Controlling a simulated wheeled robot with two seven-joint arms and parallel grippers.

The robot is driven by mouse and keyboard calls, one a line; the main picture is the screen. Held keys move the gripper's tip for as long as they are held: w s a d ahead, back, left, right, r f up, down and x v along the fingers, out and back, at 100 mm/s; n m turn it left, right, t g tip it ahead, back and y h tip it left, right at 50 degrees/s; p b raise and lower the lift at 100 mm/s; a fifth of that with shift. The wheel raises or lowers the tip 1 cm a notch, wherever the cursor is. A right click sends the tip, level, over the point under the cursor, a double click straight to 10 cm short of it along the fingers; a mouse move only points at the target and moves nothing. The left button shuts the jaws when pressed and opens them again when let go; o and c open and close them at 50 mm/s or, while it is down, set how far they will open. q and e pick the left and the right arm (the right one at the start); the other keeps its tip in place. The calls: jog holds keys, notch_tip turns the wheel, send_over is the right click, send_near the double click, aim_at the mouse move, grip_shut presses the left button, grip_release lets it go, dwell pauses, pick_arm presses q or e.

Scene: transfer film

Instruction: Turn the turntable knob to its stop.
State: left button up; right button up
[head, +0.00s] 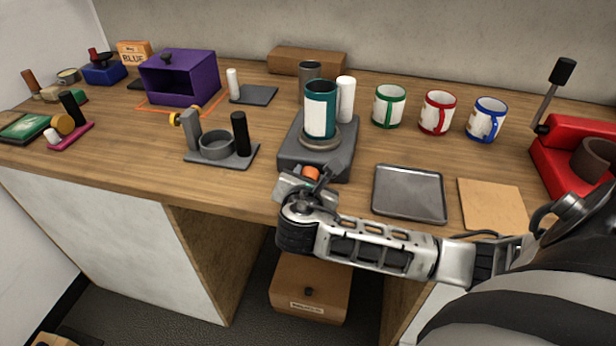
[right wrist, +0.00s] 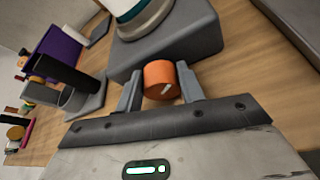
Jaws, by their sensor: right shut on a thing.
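The turntable (head: 290,153) is a dark grey block near the counter's front edge, with a round plate on top. A teal and white cup-like piece (head: 320,112) stands upright on the plate. The orange knob (right wrist: 160,79) sticks out of the block's front face; it also shows in the head view (head: 310,173). My left gripper is not in view.
White (head: 346,98) and dark grey (head: 309,70) cylinders stand behind the turntable. A grey stand with a black post (head: 240,133) is to its left. A metal tray (head: 408,192) and a tan board (head: 492,205) lie right. Three mugs stand behind them; a red press (head: 565,150) is far right.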

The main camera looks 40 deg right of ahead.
jog(key=shift+f+m+t, duration=0.1)
jog(key=shift+m+t, duration=0.4)
jog(key=shift+m, duration=0.2)
jog(key=o, duration=1)
jog(key=shift+s, duration=0.1)
jog(key=shift+a, duration=0.1)
